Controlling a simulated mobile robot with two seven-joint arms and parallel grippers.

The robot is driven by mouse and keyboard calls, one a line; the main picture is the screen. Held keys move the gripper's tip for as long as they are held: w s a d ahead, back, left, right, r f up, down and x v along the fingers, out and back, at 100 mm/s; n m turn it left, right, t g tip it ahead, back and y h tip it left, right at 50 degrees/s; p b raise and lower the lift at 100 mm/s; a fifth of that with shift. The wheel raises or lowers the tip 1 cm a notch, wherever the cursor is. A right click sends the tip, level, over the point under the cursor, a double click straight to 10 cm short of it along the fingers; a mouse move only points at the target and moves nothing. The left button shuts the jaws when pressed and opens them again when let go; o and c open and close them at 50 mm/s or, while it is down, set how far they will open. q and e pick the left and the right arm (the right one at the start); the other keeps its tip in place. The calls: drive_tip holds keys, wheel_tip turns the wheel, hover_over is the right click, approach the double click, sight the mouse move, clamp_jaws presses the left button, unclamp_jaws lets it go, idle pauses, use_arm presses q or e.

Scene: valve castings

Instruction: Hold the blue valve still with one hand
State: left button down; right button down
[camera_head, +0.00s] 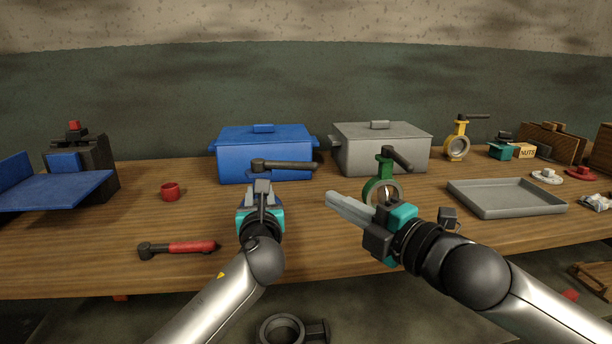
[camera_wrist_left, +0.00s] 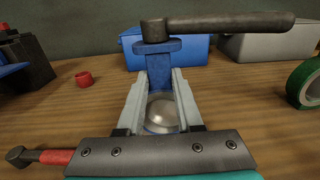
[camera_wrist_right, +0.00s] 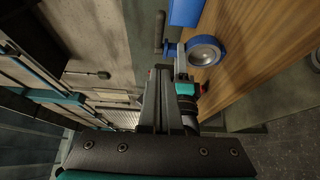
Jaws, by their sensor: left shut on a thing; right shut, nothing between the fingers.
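The blue valve (camera_head: 241,222) stands on the bench, mostly hidden behind my left gripper in the head view. Its dark lever (camera_head: 286,165) points right. In the left wrist view its blue neck (camera_wrist_left: 158,64) and grey disc (camera_wrist_left: 162,114) lie between the fingers. My left gripper (camera_head: 261,187) is shut on the blue valve, one finger on each side. My right gripper (camera_head: 332,198) is shut and empty, pointing left, to the right of the blue valve and apart from it. The right wrist view shows the blue ring (camera_wrist_right: 203,51) near the left gripper.
A green valve (camera_head: 386,165) stands behind my right gripper. A blue lidded box (camera_head: 262,158) and a grey lidded box (camera_head: 382,150) stand behind. A red-handled tool (camera_head: 190,247) and red cup (camera_head: 170,191) lie left. A grey tray (camera_head: 506,197) and yellow valve (camera_head: 458,147) are right.

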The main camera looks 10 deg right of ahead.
sight(313, 170)
drive_tip(key=shift+w+d+x, duration=0.25)
drive_tip(key=shift+d+x, duration=0.15)
drive_tip(key=shift+x, duration=1.6)
drive_tip(key=shift+w+d+x, duration=0.25)
drive_tip(key=shift+d+x, duration=0.15)
drive_tip(key=shift+x, duration=1.65)
drive_tip(key=shift+w+d+x, duration=0.2)
drive_tip(key=shift+d+x, duration=0.2)
drive_tip(key=shift+x, duration=1.6)
drive_tip(key=shift+w, duration=0.1)
drive_tip(key=shift+w+d, duration=0.45)
drive_tip(key=shift+w, duration=0.25)
drive_tip(key=shift+w+d, duration=0.4)
drive_tip(key=shift+w, duration=0.3)
drive_tip(key=shift+s, duration=0.1)
